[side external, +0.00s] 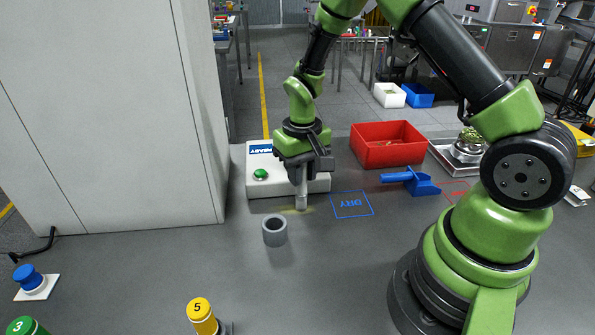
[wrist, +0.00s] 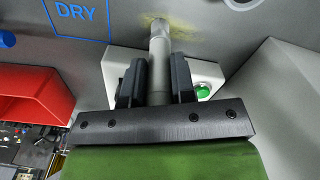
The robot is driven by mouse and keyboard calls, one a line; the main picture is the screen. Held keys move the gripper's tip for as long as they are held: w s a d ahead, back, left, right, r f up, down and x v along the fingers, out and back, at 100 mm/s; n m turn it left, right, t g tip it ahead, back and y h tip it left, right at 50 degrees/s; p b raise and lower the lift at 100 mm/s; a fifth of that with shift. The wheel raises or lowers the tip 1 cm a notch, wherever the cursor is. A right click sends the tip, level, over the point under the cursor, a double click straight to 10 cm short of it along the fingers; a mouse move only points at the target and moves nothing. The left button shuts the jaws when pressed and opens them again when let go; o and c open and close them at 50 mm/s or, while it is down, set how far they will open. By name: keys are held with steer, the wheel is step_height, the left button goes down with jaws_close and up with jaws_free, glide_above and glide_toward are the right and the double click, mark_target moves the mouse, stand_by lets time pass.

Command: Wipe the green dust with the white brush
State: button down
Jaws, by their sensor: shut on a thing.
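My gripper (side external: 302,174) is shut on the white brush (side external: 301,194), which looks pale grey and points down towards the table. In the wrist view the brush (wrist: 159,60) stands between the two dark fingers (wrist: 153,80). The green dust (wrist: 184,24) is a faint yellow-green smear on the grey table, around and beside the brush's far end. In the side view the dust (side external: 290,211) shows faintly at the foot of the brush. The lower end is at or very near the table; I cannot tell whether it touches.
A white box with a green button (side external: 260,175) stands right behind my gripper. A grey cup (side external: 275,232) is close in front. A blue DRY square (side external: 352,204), a blue scoop (side external: 414,182) and a red bin (side external: 388,158) lie to the right. A white cabinet (side external: 110,120) rises at left.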

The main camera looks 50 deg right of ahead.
steer(key=shift+s+d, duration=0.8)
steer(key=shift+s, duration=0.1)
step_height(320, 180, up, 7)
stand_by(0.7)
steer(key=shift+w, duration=0.1)
stand_by(0.3)
steer(key=w+a+t+y, duration=0.2)
steer(key=w+a, duration=0.2)
steer(key=shift+w+a+f, duration=0.15)
steer(key=shift+w+a, duration=0.1)
steer(key=shift+a, duration=0.05)
